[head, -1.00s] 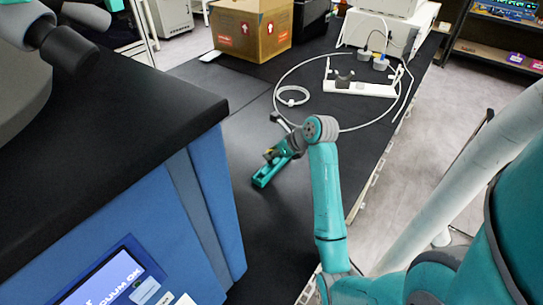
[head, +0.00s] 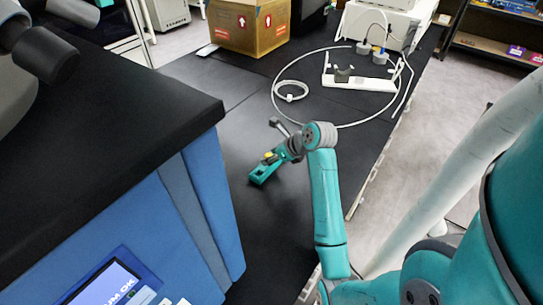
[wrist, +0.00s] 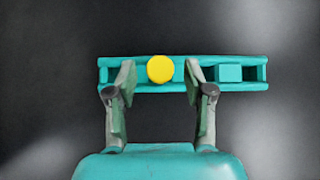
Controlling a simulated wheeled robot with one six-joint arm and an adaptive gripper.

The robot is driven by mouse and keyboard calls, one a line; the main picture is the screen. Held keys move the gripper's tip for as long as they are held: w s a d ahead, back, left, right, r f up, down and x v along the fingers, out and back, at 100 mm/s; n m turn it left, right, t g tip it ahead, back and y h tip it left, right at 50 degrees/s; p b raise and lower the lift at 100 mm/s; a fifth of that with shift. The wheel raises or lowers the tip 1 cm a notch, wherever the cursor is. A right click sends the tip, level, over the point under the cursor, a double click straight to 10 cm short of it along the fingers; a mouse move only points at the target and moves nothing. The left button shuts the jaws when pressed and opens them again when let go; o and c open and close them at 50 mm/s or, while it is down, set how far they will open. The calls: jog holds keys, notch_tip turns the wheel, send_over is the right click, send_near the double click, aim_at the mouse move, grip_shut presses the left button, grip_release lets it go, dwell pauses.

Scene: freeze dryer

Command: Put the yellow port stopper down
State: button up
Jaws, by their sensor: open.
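The yellow port stopper (wrist: 160,69) shows as a round yellow disc in the wrist view, at the long teal holder (wrist: 246,88). My gripper (wrist: 160,80) is open, with one finger on each side of the stopper and a clear gap to both. The fingertips overlap the holder in this view; I cannot tell whether they touch it. In the head view the stopper (head: 269,156) is a small yellow spot, and the holder (head: 262,176) is on the black bench below my gripper (head: 277,157).
The blue freeze dryer (head: 190,215) with a black top stands close on the left. The black bench around the holder is clear.

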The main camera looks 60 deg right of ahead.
jog(key=v, duration=1.1)
jog(key=shift+s+r, duration=0.25)
